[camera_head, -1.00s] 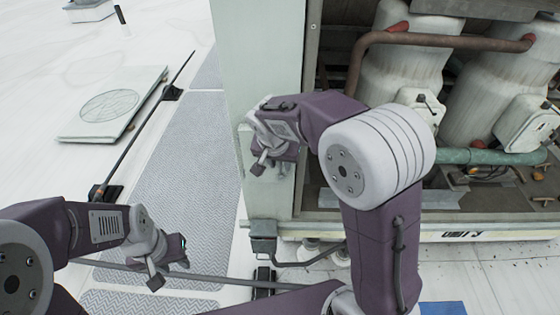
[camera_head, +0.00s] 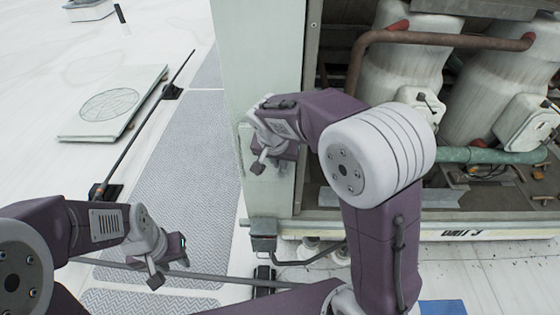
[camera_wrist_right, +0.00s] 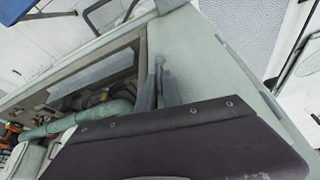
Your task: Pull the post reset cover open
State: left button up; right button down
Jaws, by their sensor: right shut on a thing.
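The post reset cover (camera_head: 242,143) shows as a pale green edge on the pale corner post of the cooler, mostly hidden behind my right gripper. My right gripper (camera_head: 264,170) is at the post face in the head view. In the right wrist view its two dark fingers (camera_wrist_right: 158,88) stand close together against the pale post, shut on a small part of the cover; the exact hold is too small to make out. My left gripper (camera_head: 170,275) is low at the left, away from the cooler, and holds nothing I can see; its finger gap is unclear.
The open cooler bay right of the post holds pale cylinders (camera_head: 402,65), a brown pipe (camera_head: 450,41) and a green pipe (camera_head: 490,156). A grey walkway (camera_head: 195,165) lies left of the post. A square hatch (camera_head: 112,104) and a dark rod (camera_head: 148,120) lie farther left.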

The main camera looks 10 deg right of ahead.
dwell(0.8)
jog(key=s+a+m+g+h+b, duration=0.1)
jog(key=s+a+m+g+h, duration=0.15)
jog(key=s+a+m, duration=0.5)
jog(key=w+a+m+p, duration=0.4)
jog(key=w+a+p, duration=0.1)
jog(key=a+p, duration=0.5)
jog(key=shift+w+a+r+g, duration=0.25)
jog(key=shift+a+g, duration=0.2)
jog(key=shift+a, duration=0.3)
jog(key=shift+f+m, duration=0.1)
jog(key=shift+m, duration=0.15)
